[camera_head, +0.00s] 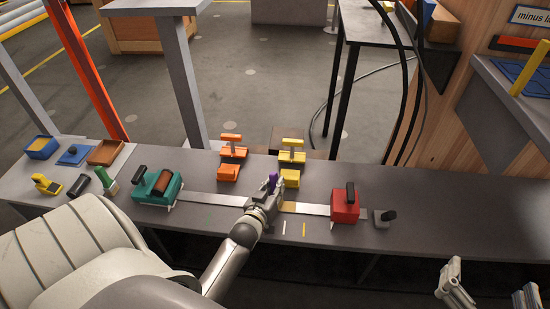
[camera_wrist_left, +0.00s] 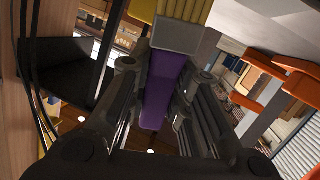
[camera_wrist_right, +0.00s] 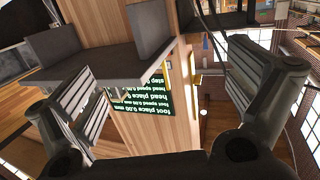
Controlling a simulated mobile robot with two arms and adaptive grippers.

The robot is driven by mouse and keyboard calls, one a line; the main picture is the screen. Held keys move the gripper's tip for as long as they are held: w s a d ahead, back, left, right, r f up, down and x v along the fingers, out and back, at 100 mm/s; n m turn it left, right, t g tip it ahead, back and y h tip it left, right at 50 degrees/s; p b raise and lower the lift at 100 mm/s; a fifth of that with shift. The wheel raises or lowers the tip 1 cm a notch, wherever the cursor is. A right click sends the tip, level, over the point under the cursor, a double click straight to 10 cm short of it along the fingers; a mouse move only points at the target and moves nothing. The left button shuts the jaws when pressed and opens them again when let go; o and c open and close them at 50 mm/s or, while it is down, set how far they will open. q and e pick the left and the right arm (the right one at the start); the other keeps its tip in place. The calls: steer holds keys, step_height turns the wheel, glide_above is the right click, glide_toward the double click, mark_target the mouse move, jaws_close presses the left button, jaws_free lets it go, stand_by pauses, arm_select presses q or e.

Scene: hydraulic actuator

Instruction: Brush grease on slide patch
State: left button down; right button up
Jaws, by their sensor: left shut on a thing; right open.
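My left gripper (camera_head: 265,196) is shut on the purple handle of a brush (camera_head: 273,180). In the left wrist view the purple handle (camera_wrist_left: 161,90) lies between the fingers, with a grey ferrule and yellow bristles (camera_wrist_left: 185,9) at the top. The gripper is over the grey metal slide (camera_head: 220,201) on the bench. A tan-yellow patch (camera_head: 289,207) shows on the slide just right of the gripper; whether the bristles touch it is hidden. My right gripper (camera_head: 492,288) is open and empty at the lower right, off the bench; its spread fingers show in the right wrist view (camera_wrist_right: 175,95).
A teal block (camera_head: 158,187) and a red block (camera_head: 344,206) sit at the slide's ends. Orange (camera_head: 231,157) and yellow (camera_head: 291,163) clamps stand behind. A small grey piece (camera_head: 382,217) is at right. Trays (camera_head: 105,152) and tools lie at far left.

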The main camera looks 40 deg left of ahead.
arm_select(q)
steer(key=shift+f, duration=0.15)
arm_select(e)
steer(key=shift+s+d+f+g, duration=0.2)
steer(key=shift+f+g, duration=0.3)
steer(key=shift+f, duration=0.25)
stand_by(0.9)
arm_select(q)
steer(key=shift+s+a+p, duration=0.35)
steer(key=shift+a+p, duration=0.2)
steer(key=shift+w+d+r, duration=0.1)
steer(key=shift+w+d, duration=0.25)
steer(key=shift+d, duration=0.2)
steer(key=shift+w+d+r, duration=0.1)
steer(key=shift+w+d, duration=0.2)
steer(key=shift+d, duration=0.2)
steer(key=shift+s+a+p, duration=0.25)
steer(key=shift+s+a, duration=0.05)
steer(key=shift+a, duration=0.25)
steer(key=shift+s+a+p, duration=0.2)
steer(key=shift+s+a, duration=0.1)
steer(key=shift+a, duration=0.2)
arm_select(e)
steer(key=s+d+f+g+h, duration=0.1)
steer(key=s+d+f+g, duration=0.1)
steer(key=f, duration=0.4)
steer(key=shift+s+f+g+h, duration=0.35)
steer(key=shift+s+g, duration=0.5)
steer(key=shift+g, duration=0.35)
